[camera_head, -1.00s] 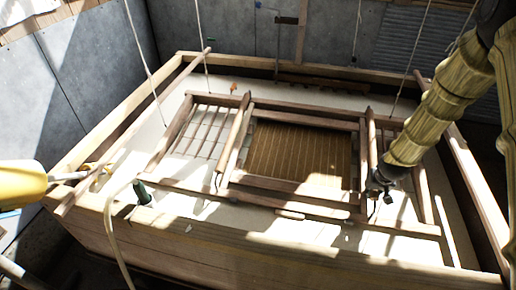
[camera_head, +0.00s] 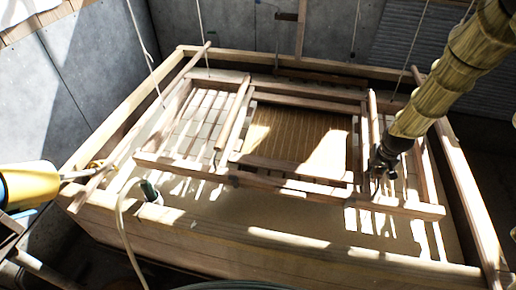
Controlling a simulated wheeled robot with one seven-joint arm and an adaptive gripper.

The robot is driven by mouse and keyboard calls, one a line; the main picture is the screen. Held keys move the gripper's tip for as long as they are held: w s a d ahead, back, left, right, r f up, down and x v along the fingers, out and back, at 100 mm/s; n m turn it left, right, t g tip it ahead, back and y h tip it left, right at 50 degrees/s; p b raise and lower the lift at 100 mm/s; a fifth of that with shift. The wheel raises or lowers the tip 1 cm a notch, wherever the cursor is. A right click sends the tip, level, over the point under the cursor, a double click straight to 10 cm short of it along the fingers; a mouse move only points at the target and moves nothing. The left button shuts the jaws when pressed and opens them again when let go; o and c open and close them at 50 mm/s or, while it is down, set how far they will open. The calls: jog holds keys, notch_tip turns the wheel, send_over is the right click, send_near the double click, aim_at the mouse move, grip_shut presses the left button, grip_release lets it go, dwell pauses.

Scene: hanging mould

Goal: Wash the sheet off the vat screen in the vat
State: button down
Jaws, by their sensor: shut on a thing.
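The vat screen, a brown ribbed mat (camera_head: 300,133) in a wooden frame (camera_head: 235,179), hangs over the vat. A bright patch covers its right part; I cannot tell whether this is a sheet or sunlight. The wooden vat (camera_head: 180,220) is a large box with a thick rim, its pale surface showing below the frame. My gripper (camera_head: 380,170) is at the right side bar of the screen's frame (camera_head: 374,118), shut on it. The fingers are small and dark, and the exact grip is hard to see.
Cords (camera_head: 140,35) hang from above around the frame. A yellow cylinder (camera_head: 30,186) juts in at the left. A hose (camera_head: 122,215) with a green end lies over the front rim. Grey panel walls (camera_head: 90,60) stand close behind and left.

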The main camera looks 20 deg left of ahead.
jog(key=shift+g, duration=0.3)
jog(key=p+v, duration=0.1)
jog(key=v, duration=0.1)
jog(key=w+p+v, duration=0.1)
jog(key=p+v, duration=0.1)
jog(key=v, duration=0.1)
jog(key=p+v, duration=0.2)
jog(key=v, duration=0.1)
jog(key=shift+w+r, duration=0.3)
jog(key=shift+w, duration=0.1)
jog(key=shift+w+r+p, duration=0.2)
jog(key=shift+r+p, duration=0.15)
jog(key=shift+r, duration=0.1)
jog(key=c, duration=1.4)
grip_release()
jog(key=shift+s+r, duration=0.15)
jog(key=shift+s, duration=0.05)
jog(key=shift+v, duration=5.85)
